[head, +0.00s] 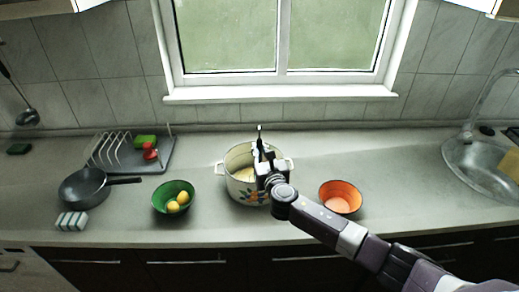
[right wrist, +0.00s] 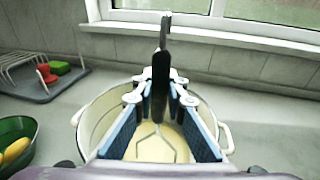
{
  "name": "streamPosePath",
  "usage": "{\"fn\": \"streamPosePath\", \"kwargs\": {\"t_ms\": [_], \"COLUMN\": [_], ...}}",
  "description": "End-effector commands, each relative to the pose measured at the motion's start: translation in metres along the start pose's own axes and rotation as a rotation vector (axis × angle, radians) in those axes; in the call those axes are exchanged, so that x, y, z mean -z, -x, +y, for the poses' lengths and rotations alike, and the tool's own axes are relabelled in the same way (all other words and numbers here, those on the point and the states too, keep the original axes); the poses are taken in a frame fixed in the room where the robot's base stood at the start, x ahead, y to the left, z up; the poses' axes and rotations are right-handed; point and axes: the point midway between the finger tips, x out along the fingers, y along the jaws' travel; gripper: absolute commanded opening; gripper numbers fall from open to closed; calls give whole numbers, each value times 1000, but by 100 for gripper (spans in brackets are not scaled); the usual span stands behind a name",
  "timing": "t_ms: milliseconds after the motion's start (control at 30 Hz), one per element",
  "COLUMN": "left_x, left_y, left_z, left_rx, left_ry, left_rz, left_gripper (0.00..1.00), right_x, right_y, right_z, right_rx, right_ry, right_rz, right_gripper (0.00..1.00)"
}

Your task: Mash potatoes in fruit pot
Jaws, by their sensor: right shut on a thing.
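A white enamel pot with a fruit pattern (head: 243,187) stands on the counter below the window and holds pale yellow mash (right wrist: 150,146). My right gripper (head: 264,165) is over the pot, shut on the black handle of a masher (right wrist: 160,85). The masher is upright, and its wire end is down in the pot at the mash. Part of the mash is hidden by the gripper. The pot's rim and white side handles also show in the right wrist view (right wrist: 84,106). My left gripper is not in view.
A green bowl with yellow potatoes or fruit (head: 160,200) is left of the pot. An orange bowl (head: 340,187) is right. A dark pan (head: 84,188), sponge (head: 71,221) and dish rack (head: 130,155) stand left; a sink (head: 480,165) is far right.

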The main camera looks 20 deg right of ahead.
Motion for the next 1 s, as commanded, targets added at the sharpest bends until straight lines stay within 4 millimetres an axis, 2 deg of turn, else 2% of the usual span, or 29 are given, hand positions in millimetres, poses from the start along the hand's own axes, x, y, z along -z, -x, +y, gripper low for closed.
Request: {"fn": "streamPosePath", "kwargs": {"t_ms": [533,767,1000], "left_x": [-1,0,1], "left_y": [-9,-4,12], "left_z": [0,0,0], "left_rx": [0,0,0], "left_ry": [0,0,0], "left_rz": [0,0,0], "left_gripper": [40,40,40], "right_x": [12,8,-9], "right_y": [-2,-1,1], "right_z": [0,0,0], "right_rx": [0,0,0], "right_ry": [-1,-1,-1], "right_rz": [0,2,0], "right_gripper": [0,0,0]}}
